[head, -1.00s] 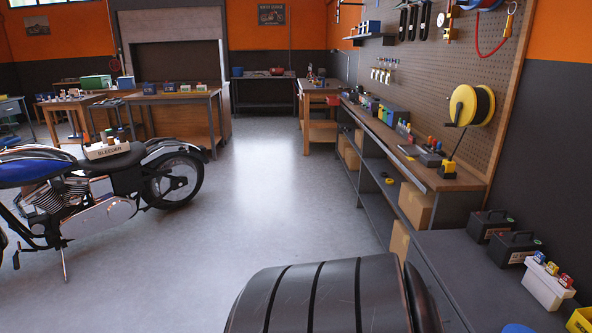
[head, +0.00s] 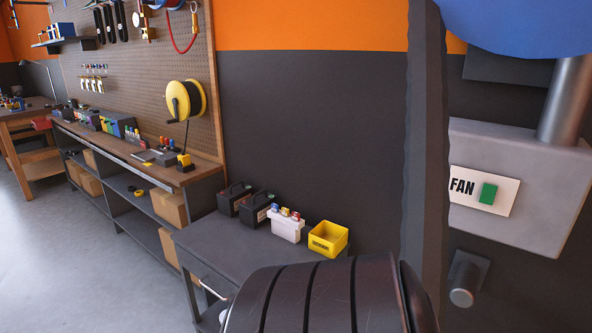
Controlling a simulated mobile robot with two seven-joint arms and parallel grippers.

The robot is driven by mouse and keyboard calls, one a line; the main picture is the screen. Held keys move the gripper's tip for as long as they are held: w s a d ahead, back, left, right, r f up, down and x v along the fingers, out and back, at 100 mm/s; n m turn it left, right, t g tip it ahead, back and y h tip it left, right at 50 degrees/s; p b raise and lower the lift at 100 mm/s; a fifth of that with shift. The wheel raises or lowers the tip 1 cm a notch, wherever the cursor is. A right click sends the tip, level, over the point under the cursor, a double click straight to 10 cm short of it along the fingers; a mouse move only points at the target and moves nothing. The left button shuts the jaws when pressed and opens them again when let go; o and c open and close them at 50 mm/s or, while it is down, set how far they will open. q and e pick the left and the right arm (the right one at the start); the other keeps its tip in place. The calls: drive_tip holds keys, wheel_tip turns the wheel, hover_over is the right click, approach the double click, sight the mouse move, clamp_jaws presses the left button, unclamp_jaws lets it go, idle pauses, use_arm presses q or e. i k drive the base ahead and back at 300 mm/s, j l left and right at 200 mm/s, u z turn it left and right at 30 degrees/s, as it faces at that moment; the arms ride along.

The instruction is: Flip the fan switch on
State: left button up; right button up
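The fan switch is a green rocker (head: 488,194) on a white plate labelled FAN (head: 462,187). The plate is on the front of a grey metal box (head: 530,150) at the right of the head view. A grey pipe (head: 568,100) rises from the top of the box. The rocker's on or off position cannot be told from here. Neither of my grippers shows in the head view.
A dark post (head: 425,170) stands just left of the box. A grey bench (head: 225,240) holds black batteries (head: 256,210), a white container (head: 286,226) and a yellow bin (head: 328,239). A blue round object (head: 520,20) hangs above the box. Open floor (head: 90,270) lies at left.

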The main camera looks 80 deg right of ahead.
sight(488, 191)
drive_tip(key=z, duration=1.7)
